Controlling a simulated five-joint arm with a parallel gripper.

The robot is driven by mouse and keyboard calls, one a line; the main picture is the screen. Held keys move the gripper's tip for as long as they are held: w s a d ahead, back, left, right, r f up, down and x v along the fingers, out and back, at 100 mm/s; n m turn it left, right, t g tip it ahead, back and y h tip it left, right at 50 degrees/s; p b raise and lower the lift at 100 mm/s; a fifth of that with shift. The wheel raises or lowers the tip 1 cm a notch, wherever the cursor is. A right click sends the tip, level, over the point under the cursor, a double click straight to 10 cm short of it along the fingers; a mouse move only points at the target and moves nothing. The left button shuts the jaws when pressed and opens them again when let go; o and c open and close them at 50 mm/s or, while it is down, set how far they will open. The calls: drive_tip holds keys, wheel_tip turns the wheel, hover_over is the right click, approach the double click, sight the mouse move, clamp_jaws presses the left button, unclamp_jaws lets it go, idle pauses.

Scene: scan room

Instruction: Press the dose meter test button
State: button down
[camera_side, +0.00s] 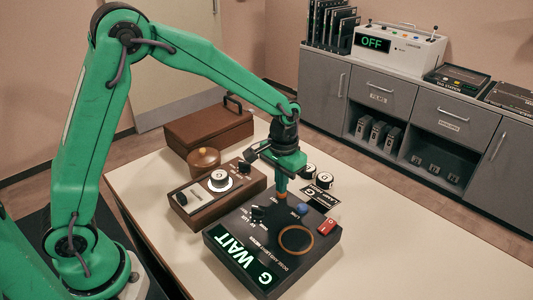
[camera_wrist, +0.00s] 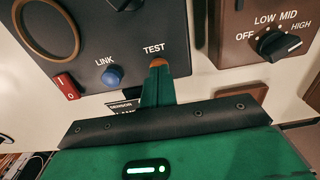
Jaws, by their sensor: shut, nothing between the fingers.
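The dose meter (camera_side: 318,247) is a black box on the table with a lit green "WAIT" display (camera_side: 243,258). It also shows in the wrist view (camera_wrist: 105,35). My gripper (camera_side: 281,193) is shut and empty, pointing down at the meter's far edge. The blue "LINK" button (camera_wrist: 113,75) is to the left of the tip.
A red rocker switch (camera_side: 327,226) and an orange ring (camera_side: 296,239) are on the meter. A brown control box (camera_side: 205,211) with knobs stands close to its left. Two round black-and-white items (camera_side: 324,180) are behind. The table's right side is clear.

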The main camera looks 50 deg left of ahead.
wheel_tip(320, 180, up, 13)
drive_tip(key=shift+w+f, duration=0.2)
drive_tip(key=shift+w, duration=0.05)
idle(0.7)
drive_tip(key=shift+r, duration=0.1)
drive_tip(key=s+a+r+t, duration=0.1)
drive_tip(key=s+a, duration=0.3)
drive_tip(key=s, duration=0.7)
drive_tip(key=s+a+r+t, duration=0.2)
drive_tip(key=s+a+t, duration=0.2)
drive_tip(key=s, duration=0.7)
drive_tip(key=shift+a+r+t, duration=0.2)
drive_tip(key=shift+r+t, duration=0.1)
